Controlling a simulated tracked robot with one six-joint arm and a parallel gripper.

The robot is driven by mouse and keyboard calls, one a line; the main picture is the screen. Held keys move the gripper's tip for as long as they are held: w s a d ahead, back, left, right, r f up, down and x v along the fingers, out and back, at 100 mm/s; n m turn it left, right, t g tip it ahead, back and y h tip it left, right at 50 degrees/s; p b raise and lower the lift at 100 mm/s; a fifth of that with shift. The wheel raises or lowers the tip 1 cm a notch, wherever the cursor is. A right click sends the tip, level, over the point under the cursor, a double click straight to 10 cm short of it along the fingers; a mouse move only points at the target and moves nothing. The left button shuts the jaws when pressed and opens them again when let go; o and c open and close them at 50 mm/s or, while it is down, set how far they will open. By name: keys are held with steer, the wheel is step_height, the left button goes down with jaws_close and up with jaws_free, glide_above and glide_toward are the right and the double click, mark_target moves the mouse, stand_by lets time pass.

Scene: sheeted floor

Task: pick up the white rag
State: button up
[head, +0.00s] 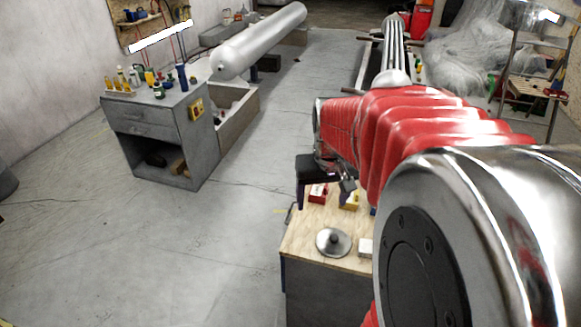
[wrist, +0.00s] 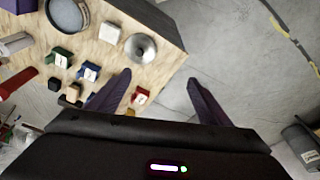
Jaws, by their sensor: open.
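A small white square thing (wrist: 109,32), which looks like the folded white rag, lies on the wooden tabletop (wrist: 165,35) in the wrist view. In the head view it shows (head: 366,247) beside a round metal piece, partly cut off by my arm. My gripper (wrist: 159,76) is open and empty, its two dark fingers spread above the table's edge. In the head view my gripper (head: 325,192) hangs over the far end of the table, apart from the white thing.
The round metal piece (wrist: 141,49) sits right next to the white thing. Green (wrist: 62,56), blue (wrist: 88,71) and red (wrist: 140,97) blocks and a round container (wrist: 68,15) are also on the table. A grey cabinet (head: 150,135) stands left; floor between is clear.

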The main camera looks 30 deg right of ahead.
steer(key=s+d+f+m+g, duration=0.1)
steer(key=s+d+f+m, duration=0.1)
steer(key=d+f, duration=0.3)
steer(key=s+d+f+m+g+y, duration=0.1)
steer(key=s+d+f, duration=0.2)
steer(key=d, duration=0.9)
step_height(320, 180, down, 4)
steer(key=shift+d+r+m, duration=0.2)
steer(key=shift+d+m, duration=0.15)
steer(key=shift+m, duration=0.05)
steer(key=shift+f, duration=4.3)
steer(key=shift+w+a+f, duration=0.1)
steer(key=shift+f, duration=1.2)
steer(key=shift+a+f, duration=0.1)
steer(key=shift+f, duration=1.2)
steer(key=shift+c, duration=0.6)
